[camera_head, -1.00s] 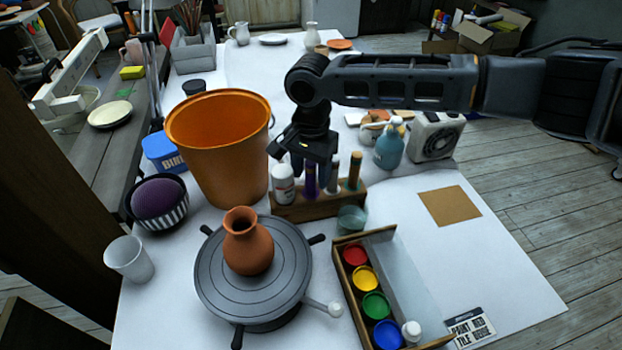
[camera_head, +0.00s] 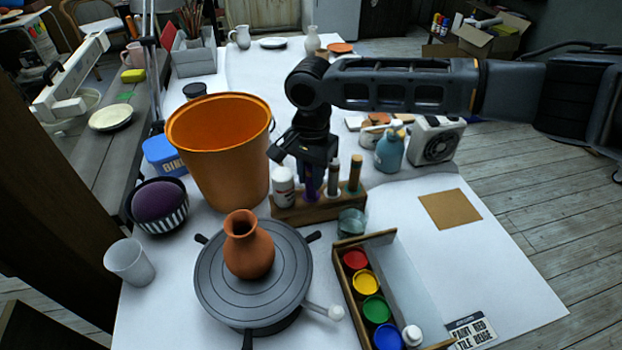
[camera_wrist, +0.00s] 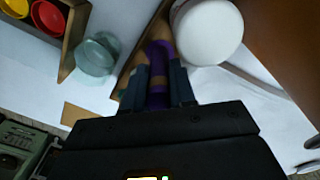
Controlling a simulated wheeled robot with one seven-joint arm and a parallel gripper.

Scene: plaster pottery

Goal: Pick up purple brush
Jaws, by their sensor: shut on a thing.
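The purple brush (camera_head: 311,188) stands upright in the wooden holder (camera_head: 322,207), between the white bottle and two other brush handles. In the wrist view the purple brush (camera_wrist: 158,72) lies between the two fingers. My gripper (camera_head: 313,172) points down over the holder and is shut on the purple brush. In the wrist view my gripper (camera_wrist: 160,85) has a finger on each side of the brush. The brush's lower end is hidden in the holder.
Beside the brush are a white bottle (camera_head: 283,186) and a brown-topped handle (camera_head: 355,172). A glass cup (camera_head: 352,222) stands in front of the holder. The orange bucket (camera_head: 205,150) is close on the left. A clay vase (camera_head: 248,247) stands on a turntable (camera_head: 215,285).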

